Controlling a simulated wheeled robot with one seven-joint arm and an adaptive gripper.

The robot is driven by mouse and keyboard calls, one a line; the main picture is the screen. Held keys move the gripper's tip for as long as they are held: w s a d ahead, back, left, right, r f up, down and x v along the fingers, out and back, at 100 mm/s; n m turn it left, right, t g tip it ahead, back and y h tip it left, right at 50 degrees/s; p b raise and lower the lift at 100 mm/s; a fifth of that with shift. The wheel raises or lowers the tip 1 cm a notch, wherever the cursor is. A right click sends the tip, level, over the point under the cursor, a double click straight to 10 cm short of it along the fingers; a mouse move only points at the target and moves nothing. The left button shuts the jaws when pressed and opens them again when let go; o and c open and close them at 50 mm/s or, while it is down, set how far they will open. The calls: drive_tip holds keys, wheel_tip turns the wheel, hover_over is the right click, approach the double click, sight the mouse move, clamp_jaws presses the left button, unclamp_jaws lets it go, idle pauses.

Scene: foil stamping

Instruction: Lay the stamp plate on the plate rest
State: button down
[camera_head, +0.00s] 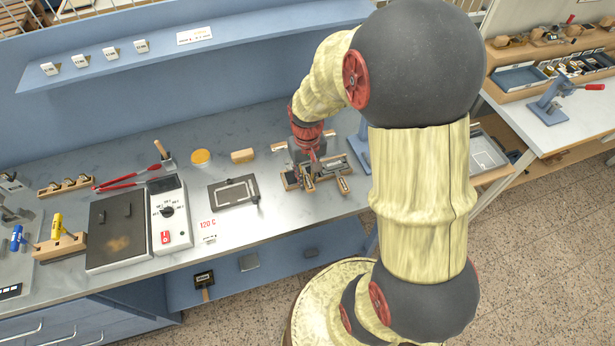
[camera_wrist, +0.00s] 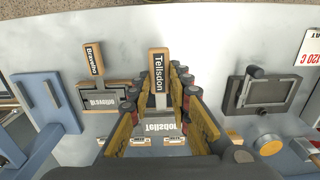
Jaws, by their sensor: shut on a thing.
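My gripper (camera_head: 308,176) is low over the bench. A wooden block with a black "Tellsdon" label (camera_wrist: 158,70) shows just beyond the fingertips. Which piece is the plate rest is not clear. Whether the held plate touches anything under it is hidden by the fingers.
A dark framed fixture (camera_head: 233,193) lies left of my gripper, with a hot plate (camera_head: 118,232) and a dial controller (camera_head: 168,211) further left. A yellow tin (camera_head: 201,157) and a wooden block (camera_head: 243,156) stand behind. A blue stand (camera_wrist: 48,100) is close by.

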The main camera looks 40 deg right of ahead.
drive_tip(key=shift+f+b, duration=2.05)
drive_tip(key=shift+f, duration=1.4)
drive_tip(key=c, duration=1.6)
unclamp_jaws()
drive_tip(key=shift+c, duration=0.2)
drive_tip(key=shift+o, duration=0.4)
wheel_tip(320, 180, up, 12)
drive_tip(key=shift+f, duration=0.1)
